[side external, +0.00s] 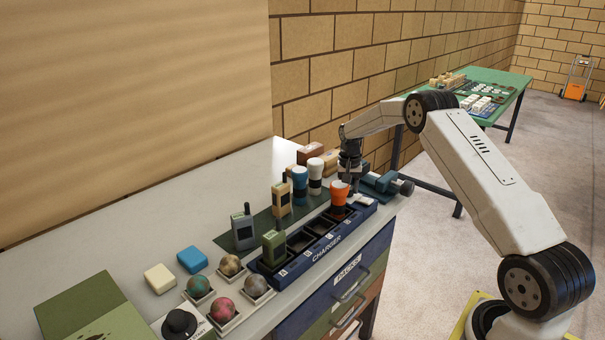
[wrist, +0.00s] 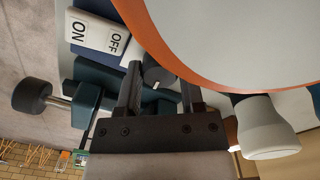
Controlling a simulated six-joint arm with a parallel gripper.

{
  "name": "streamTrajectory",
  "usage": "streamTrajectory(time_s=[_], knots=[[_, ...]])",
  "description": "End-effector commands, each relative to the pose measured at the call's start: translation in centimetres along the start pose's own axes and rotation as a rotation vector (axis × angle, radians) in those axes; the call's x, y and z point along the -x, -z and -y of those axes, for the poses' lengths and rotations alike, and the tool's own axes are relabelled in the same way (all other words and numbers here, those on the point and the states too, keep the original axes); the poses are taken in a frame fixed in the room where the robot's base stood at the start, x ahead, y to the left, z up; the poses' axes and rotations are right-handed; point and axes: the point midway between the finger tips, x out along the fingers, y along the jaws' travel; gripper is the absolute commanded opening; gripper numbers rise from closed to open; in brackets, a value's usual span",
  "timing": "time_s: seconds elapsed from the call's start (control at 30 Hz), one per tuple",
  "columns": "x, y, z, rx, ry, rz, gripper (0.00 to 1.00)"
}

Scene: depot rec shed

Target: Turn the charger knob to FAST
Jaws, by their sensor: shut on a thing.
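The dark blue charger (side external: 322,256) lies along the bench's front edge in the side view, with lettered slots. A green radio (side external: 273,246) stands in its near end and an orange-headed torch (side external: 340,194) near its far end. My gripper (side external: 353,196) points down at the far end, just past the torch. In the wrist view my gripper (wrist: 160,92) has a small grey knob (wrist: 158,73) between its fingers and is shut on it. The knob's pointer and any FAST mark cannot be made out. A white ON/OFF plate (wrist: 97,36) is beside it.
The orange torch's large rim (wrist: 185,62) is very close to the fingers in the wrist view. A teal vise (side external: 385,184) stands just beyond the charger. Several balls in trays lie at the near end.

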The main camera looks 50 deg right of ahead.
Motion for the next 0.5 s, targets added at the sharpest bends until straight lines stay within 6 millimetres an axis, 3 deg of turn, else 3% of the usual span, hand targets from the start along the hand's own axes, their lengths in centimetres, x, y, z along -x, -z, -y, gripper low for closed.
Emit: streamTrajectory(time_s=[0.5], knots=[[-0.01,0.03,0.05,-0.189,0.001,0.005,0.00]])
